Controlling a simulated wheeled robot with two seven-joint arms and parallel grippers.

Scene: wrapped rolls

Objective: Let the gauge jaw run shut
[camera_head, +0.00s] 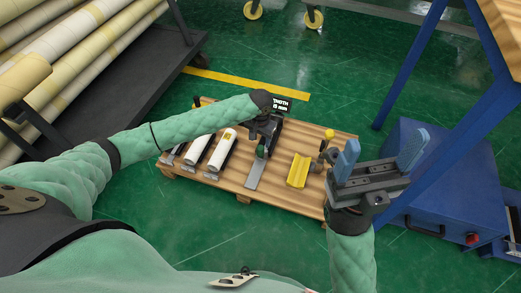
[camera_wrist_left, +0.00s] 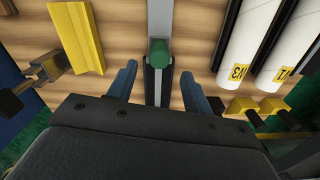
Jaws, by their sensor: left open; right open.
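The gauge stands on the wooden pallet, with a black display (camera_head: 281,105) reading LENGTH at its far end and a grey metal rail (camera_head: 256,173) running towards me. A green knob (camera_wrist_left: 158,52) tops a dark upright part on the rail, likely the jaw; it also shows in the head view (camera_head: 261,151). My left gripper (camera_wrist_left: 157,84) is open, its blue fingers on either side of the dark part and apart from it. In the head view my left wrist partly hides the gauge. My right gripper (camera_head: 380,156) is open and empty, right of the pallet.
White wrapped rolls (camera_head: 222,150) lie in holders on the left of the pallet (camera_head: 228,181). A yellow block (camera_head: 299,170) and a small clamp-like fitting are on its right. A blue cabinet (camera_head: 447,180) stands at right. A rack of long rolls (camera_head: 75,60) stands at left.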

